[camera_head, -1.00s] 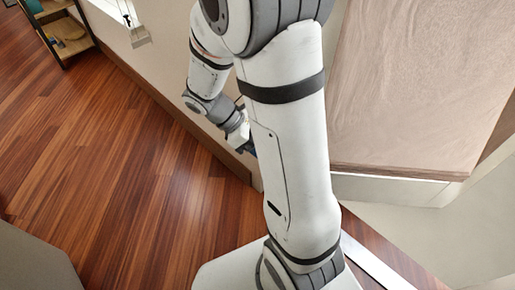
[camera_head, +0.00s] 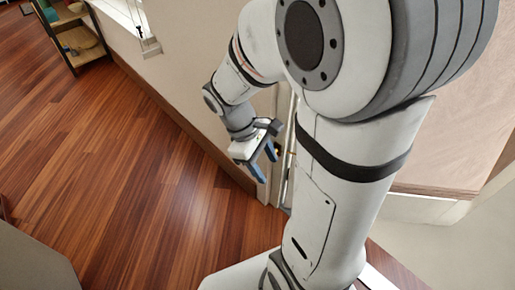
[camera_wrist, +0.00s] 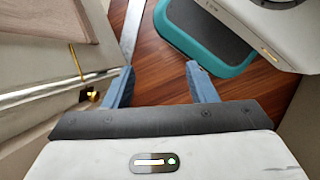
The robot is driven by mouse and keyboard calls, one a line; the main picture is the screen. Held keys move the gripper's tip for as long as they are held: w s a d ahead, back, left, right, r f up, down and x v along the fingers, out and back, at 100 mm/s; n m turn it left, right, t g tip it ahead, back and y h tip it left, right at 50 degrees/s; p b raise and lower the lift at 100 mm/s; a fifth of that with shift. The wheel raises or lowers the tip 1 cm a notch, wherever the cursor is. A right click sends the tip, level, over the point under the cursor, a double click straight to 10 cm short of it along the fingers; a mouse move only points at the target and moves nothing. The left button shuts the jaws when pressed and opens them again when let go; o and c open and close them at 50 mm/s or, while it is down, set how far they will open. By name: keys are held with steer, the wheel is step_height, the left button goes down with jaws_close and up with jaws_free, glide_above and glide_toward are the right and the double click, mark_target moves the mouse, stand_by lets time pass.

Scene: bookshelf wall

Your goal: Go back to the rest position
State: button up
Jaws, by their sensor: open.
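My large white arm links fill the middle and right of the head view and hide part of the wall behind.
Reddish wood floor (camera_head: 120,170) lies free on the left. The pale wall (camera_head: 165,85) runs close behind the arm. A shelf (camera_head: 85,45) stands at the upper left. A small brass fitting (camera_wrist: 92,95) is close to the left finger in the wrist view.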

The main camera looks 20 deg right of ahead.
steer(key=s+a+r+m+t+y+p, duration=0.1)
steer(key=a+r+m+t+p, duration=0.1)
steer(key=r+p, duration=1.1)
steer(key=s+a+r+m+t+y+p, duration=0.1)
steer(key=r+m+p, duration=0.4)
steer(key=r+p, duration=0.9)
step_height(320, 180, up, 8)
steer(key=t+y, duration=0.1)
steer(key=t, duration=0.1)
steer(key=shift+a+m+t+y, duration=0.3)
steer(key=shift+a+m+t, duration=0.1)
